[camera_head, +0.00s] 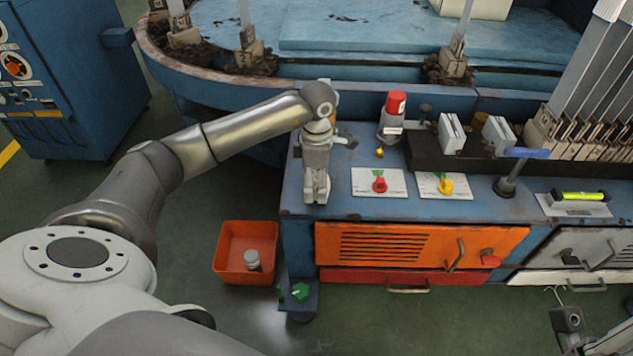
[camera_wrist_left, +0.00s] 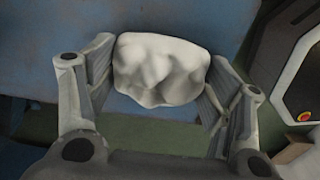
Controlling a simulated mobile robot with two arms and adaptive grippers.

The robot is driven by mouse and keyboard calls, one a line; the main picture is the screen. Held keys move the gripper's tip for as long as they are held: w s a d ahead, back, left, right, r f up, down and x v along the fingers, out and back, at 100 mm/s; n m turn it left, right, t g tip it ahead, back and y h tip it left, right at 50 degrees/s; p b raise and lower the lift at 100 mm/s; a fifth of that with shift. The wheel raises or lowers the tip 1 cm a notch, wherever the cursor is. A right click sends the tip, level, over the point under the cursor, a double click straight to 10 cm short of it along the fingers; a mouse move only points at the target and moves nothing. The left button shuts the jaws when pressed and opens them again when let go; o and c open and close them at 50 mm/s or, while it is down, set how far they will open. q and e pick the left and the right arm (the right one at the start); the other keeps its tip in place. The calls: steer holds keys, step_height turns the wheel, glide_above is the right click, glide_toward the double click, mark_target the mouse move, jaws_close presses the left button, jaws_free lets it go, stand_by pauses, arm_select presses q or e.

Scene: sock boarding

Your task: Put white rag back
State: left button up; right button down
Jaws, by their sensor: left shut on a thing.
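The white rag (camera_wrist_left: 162,72) is a crumpled cloth between the two fingers of my left gripper in the left wrist view. My left gripper (camera_head: 317,194) is shut on it, with a finger at each side of the cloth. In the head view this gripper points down at the front left corner of the blue workbench (camera_head: 340,212). The rag cannot be made out in the head view, where the gripper hides it. Part of my right arm shows at the lower right edge of the head view, but its jaw opening cannot be told.
An orange bin (camera_head: 228,268) with a grey cylinder (camera_head: 252,259) stands on the floor left of the bench. A red-capped bottle (camera_head: 394,112), a red knob (camera_head: 379,185) and a yellow knob (camera_head: 446,186) are right of the gripper. Blue machinery (camera_head: 380,72) lies behind.

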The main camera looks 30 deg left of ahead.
arm_select(q)
steer(key=shift+f, duration=0.1)
steer(key=o, duration=1)
